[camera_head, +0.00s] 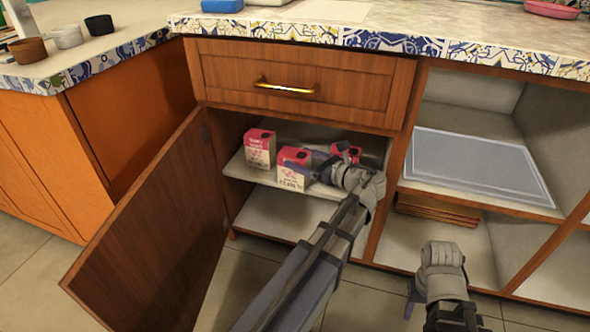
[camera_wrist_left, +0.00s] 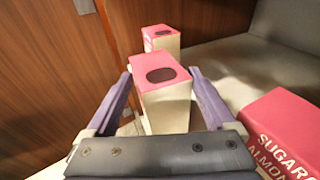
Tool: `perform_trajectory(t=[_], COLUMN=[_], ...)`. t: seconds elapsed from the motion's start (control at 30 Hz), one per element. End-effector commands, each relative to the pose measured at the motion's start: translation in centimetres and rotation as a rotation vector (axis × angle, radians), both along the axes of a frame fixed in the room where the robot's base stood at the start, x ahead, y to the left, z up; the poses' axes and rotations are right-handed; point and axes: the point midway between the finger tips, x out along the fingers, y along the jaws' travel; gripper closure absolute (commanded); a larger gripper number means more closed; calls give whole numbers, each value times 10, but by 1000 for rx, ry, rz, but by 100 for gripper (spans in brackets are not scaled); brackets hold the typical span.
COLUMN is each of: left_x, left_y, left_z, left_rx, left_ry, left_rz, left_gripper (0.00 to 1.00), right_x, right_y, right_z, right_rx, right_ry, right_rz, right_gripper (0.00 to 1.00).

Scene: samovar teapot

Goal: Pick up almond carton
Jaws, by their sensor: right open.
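Three pink-and-white almond cartons stand on the shelf of the open cabinet: a rear left carton (camera_head: 259,150), a middle carton (camera_head: 291,172) and a right carton (camera_head: 345,152) partly hidden by my left arm. My left gripper (camera_head: 316,166) reaches into the cabinet at the middle carton. In the left wrist view the open fingers of this gripper (camera_wrist_left: 160,80) stand on either side of the middle carton (camera_wrist_left: 165,100). The rear left carton (camera_wrist_left: 160,38) stands beyond it, and the right carton (camera_wrist_left: 285,135) is at the right edge. My right gripper (camera_head: 410,298) is open and empty outside the cabinet, low in front.
The cabinet door (camera_head: 160,235) stands open at the left. A drawer (camera_head: 300,82) is shut above the shelf. A grey tray (camera_head: 475,165) lies in the compartment at the right. Cups (camera_head: 66,36) stand on the left counter.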

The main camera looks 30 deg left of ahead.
Motion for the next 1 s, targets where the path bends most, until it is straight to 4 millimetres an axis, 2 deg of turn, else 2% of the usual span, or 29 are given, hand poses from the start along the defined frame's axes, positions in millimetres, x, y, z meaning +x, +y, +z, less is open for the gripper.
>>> perform_trajectory(t=[0.07, 0.6, 1.0], left_x=[0, 0, 0], left_y=[0, 0, 0], left_z=[0, 0, 0], left_rx=[0, -1, 0], left_ry=[0, 0, 0], left_rz=[0, 0, 0], left_gripper=[37, 98, 100], right_x=[0, 0, 0], right_y=[0, 0, 0], right_z=[0, 0, 0], right_rx=[0, 0, 0], right_ry=[0, 0, 0], right_rz=[0, 0, 0], right_gripper=[50, 50, 50])
